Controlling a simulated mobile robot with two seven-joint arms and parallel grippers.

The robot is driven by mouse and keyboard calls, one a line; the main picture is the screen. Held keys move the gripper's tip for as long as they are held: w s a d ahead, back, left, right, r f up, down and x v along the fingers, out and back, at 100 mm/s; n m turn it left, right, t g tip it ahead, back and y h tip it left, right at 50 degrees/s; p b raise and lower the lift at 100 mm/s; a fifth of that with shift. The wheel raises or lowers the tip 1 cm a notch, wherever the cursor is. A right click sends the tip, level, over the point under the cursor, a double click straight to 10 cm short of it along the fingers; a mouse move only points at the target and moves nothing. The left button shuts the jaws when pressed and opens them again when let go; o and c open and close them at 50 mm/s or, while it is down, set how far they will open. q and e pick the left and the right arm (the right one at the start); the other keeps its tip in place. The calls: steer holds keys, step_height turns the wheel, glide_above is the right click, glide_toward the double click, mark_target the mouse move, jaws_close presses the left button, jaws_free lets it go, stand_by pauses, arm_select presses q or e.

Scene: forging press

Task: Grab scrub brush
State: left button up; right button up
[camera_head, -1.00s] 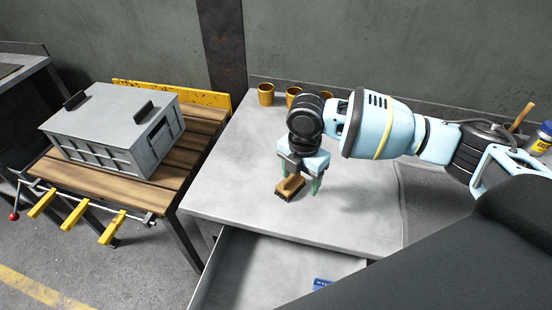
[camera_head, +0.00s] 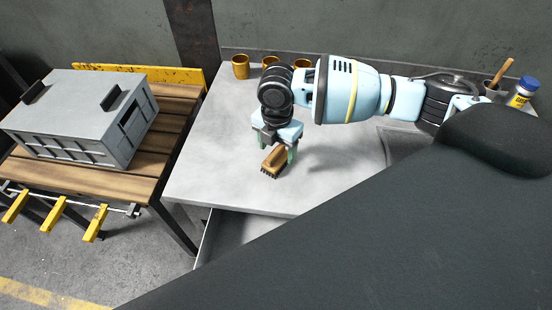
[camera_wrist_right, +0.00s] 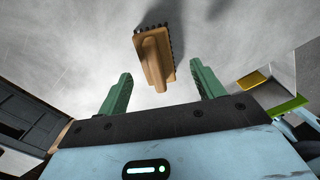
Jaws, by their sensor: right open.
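A scrub brush (camera_head: 274,162) with a wooden back and dark bristles is by my right gripper (camera_head: 277,152) over the grey table (camera_head: 220,185). In the right wrist view the brush (camera_wrist_right: 154,58) lies ahead of and between the two green fingers of the open right gripper (camera_wrist_right: 160,88). The fingertips show no contact with the brush there. In the head view the brush partly overlaps the fingers. I cannot tell whether the brush rests flat on the table. My left gripper is out of view.
A blue-capped bottle (camera_head: 522,92) stands at the far right. A grey metal box (camera_head: 75,115) sits on a slatted wooden bench (camera_head: 150,150) at left. The table around the brush is clear.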

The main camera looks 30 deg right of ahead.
mark_target(276, 151)
steer(key=f, duration=0.4)
steer(key=shift+w+d+f, duration=0.1)
steer(key=shift+w+f, duration=0.2)
steer(key=shift+f, duration=0.05)
steer(key=c, duration=1.1)
